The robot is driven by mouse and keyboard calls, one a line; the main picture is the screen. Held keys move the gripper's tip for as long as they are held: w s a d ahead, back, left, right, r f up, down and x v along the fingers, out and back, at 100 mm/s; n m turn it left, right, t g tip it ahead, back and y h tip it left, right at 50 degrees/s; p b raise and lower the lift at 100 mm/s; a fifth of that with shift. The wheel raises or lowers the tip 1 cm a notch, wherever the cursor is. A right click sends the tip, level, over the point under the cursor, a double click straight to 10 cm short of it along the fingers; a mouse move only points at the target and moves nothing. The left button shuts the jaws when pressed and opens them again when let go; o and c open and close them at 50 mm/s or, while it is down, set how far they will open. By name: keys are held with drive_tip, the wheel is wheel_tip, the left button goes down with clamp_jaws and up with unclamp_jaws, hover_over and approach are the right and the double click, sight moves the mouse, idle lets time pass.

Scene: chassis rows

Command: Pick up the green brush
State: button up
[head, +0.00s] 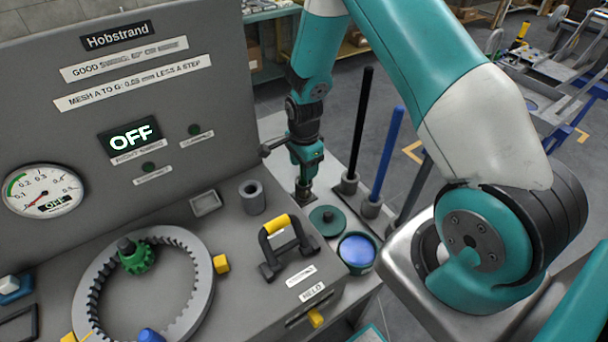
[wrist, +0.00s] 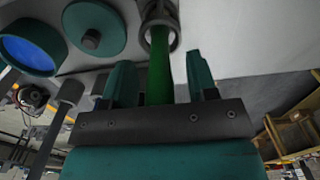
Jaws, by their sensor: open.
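The green brush (wrist: 160,78) shows in the wrist view as a green handle. One end stands in a grey ring holder (wrist: 146,40) at the top. My gripper (wrist: 160,75) is open, with one teal finger on each side of the handle. A gap shows on both sides, wider on the right. In the head view my gripper (head: 305,182) points down at the back edge of the bench, and I cannot make out the brush behind it.
A black-handled brush (head: 360,125) and a blue-handled brush (head: 388,150) stand in grey holders to the right. A green lid (head: 327,220) and a pot of blue stuff (head: 357,250) are in front. A yellow-gripped handle (head: 277,224) and a ring gear (head: 197,300) are on the machine.

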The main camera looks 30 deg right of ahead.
clamp_jaws()
drive_tip(key=shift+r, duration=0.1)
